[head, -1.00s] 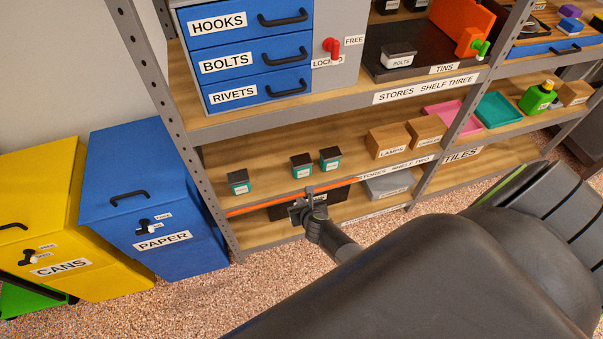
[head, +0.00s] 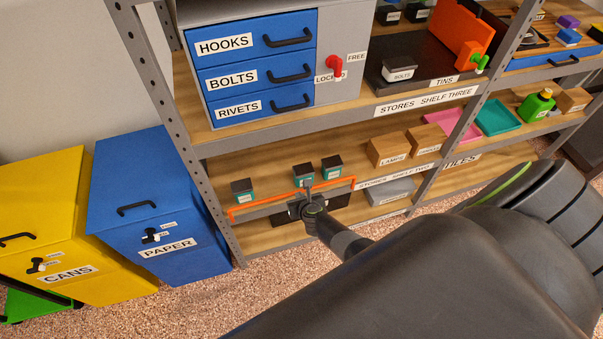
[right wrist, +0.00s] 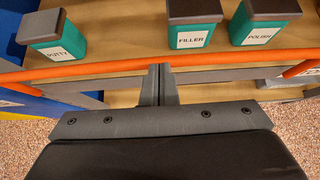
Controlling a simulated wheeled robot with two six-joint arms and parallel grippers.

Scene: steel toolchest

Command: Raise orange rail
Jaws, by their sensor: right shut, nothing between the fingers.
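The orange rail (head: 275,202) runs along the front of shelf two, with bent ends at its left and right. It stands above the shelf's front edge, in front of the teal tins. In the right wrist view the rail (right wrist: 90,71) crosses the whole picture. My right gripper (head: 308,186) is shut and empty at the middle of the rail. Its fingertips (right wrist: 160,68) overlap the rail in the right wrist view; I cannot tell whether they touch it. My left gripper is not in view.
Teal tins with dark lids, marked PUTTY (right wrist: 62,45), FILLER (right wrist: 193,38) and POLISH (right wrist: 262,30), stand close behind the rail. Wooden boxes (head: 387,150) stand further right. A steel post (head: 170,120) is left of the rail. The blue PAPER bin (head: 150,205) stands beside it.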

